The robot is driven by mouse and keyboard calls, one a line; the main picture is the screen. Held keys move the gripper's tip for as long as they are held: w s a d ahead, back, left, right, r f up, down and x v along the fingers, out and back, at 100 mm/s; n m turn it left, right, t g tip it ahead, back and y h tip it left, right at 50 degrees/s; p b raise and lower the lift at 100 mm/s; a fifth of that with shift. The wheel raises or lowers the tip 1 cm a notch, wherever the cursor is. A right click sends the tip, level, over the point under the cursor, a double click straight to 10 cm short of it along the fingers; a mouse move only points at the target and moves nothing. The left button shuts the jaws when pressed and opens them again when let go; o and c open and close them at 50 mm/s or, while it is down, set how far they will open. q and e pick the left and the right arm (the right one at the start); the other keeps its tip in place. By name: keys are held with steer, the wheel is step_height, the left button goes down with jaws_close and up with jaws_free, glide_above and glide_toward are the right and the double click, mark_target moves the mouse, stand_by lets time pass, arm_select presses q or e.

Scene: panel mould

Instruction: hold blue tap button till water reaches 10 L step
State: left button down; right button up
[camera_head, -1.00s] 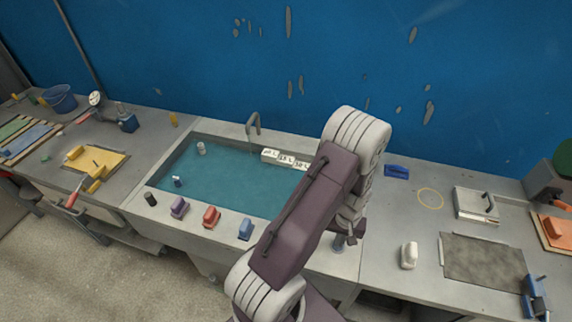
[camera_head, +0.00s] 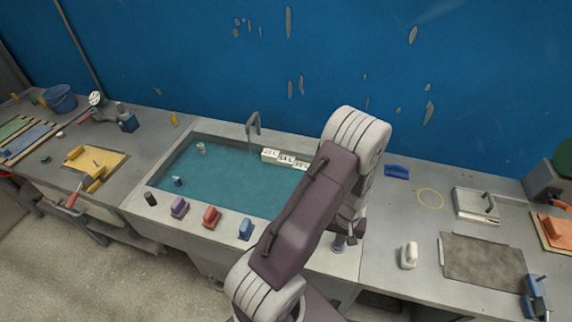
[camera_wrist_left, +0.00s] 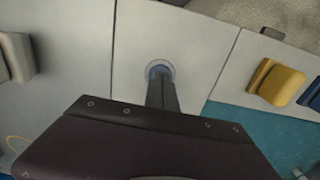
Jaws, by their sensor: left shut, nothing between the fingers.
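The round blue tap button (camera_wrist_left: 159,65) sits on the grey ledge in the left wrist view, with a pale ring around it. My left gripper (camera_wrist_left: 161,80) is shut and empty, its fingertips over the button and covering part of it; contact cannot be told for sure. In the head view my left gripper (camera_head: 349,238) points down at the ledge right of the sink. The sink (camera_head: 205,218) holds blue-green water (camera_head: 215,178). A white stepped block (camera_head: 284,159) with litre labels stands at the back, partly behind my arm; the labels are hard to read. My right gripper is not in view.
A tap (camera_head: 253,122) rises behind the sink. Purple (camera_head: 179,206), red (camera_head: 211,216) and blue (camera_head: 246,228) blocks line the front ledge; a yellow block (camera_wrist_left: 277,85) shows in the wrist view. A white block (camera_head: 409,255) stands to the right.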

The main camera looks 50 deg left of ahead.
arm_select(q)
step_height(320, 180, up, 7)
steer(key=p, duration=0.6)
stand_by(0.3)
